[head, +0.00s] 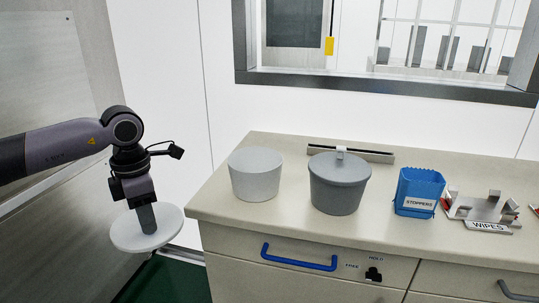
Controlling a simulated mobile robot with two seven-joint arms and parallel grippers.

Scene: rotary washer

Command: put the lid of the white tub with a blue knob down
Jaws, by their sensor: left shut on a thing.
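My left gripper (146,214) points down and is shut on the knob of a round white lid (124,236). The knob is hidden between the fingers, so I cannot see its blue colour. The lid is held roughly level in the air, off the left end of the counter and above the floor. The white tub (255,184) stands upright near the counter's left end, to the right of the lid and apart from it. No knob shows on its pale grey top. My right gripper is out of view.
A dark grey tub (337,196) with a knobbed lid stands right of the white tub. A blue stoppers bin (418,190) and a wipes holder (485,209) are further right. A low rail (376,155) lies behind. The counter's left front corner (203,206) is clear.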

